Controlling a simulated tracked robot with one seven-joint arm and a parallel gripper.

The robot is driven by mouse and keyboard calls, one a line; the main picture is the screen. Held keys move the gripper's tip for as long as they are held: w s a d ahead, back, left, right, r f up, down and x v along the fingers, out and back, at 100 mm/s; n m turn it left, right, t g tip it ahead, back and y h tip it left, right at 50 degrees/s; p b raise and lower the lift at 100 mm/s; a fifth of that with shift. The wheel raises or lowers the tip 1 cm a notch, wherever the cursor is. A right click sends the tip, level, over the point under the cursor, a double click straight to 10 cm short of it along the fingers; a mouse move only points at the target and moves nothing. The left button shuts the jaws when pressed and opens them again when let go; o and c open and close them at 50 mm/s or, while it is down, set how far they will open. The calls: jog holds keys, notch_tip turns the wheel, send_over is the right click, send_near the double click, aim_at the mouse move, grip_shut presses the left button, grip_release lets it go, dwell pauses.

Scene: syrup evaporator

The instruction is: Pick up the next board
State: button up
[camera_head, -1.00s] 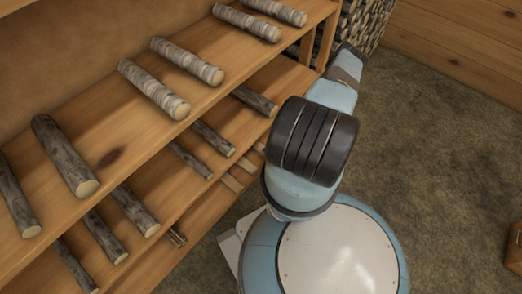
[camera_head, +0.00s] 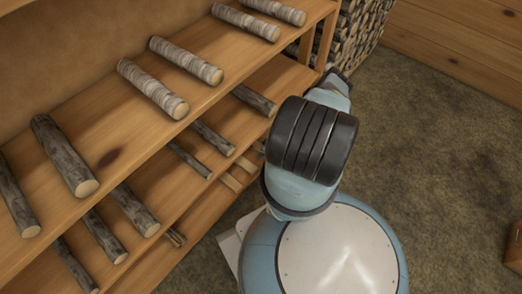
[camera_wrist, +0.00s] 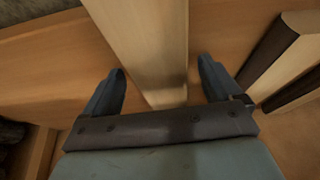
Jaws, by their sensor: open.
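In the wrist view, a pale board (camera_wrist: 150,45) runs from the top edge down between the two fingers of my gripper (camera_wrist: 162,68). My gripper is open, with one finger on each side of the board and a visible gap on both sides. Whether the fingers are level with the board or above it I cannot tell. More pale boards with dark bark edges (camera_wrist: 280,70) lie to the right. In the head view, a few pale boards (camera_head: 231,183) show on the low shelf, partly hidden by my arm. My gripper is hidden there.
A wooden shelf rack (camera_head: 135,125) stands at the left, with birch logs (camera_head: 153,88) and dark logs (camera_head: 64,155) on its shelves. A stack of firewood (camera_head: 355,30) stands at the back. The floor (camera_head: 440,150) at the right is largely clear.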

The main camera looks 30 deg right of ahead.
jog(key=shift+w+f, duration=0.1)
jog(key=c, duration=1.3)
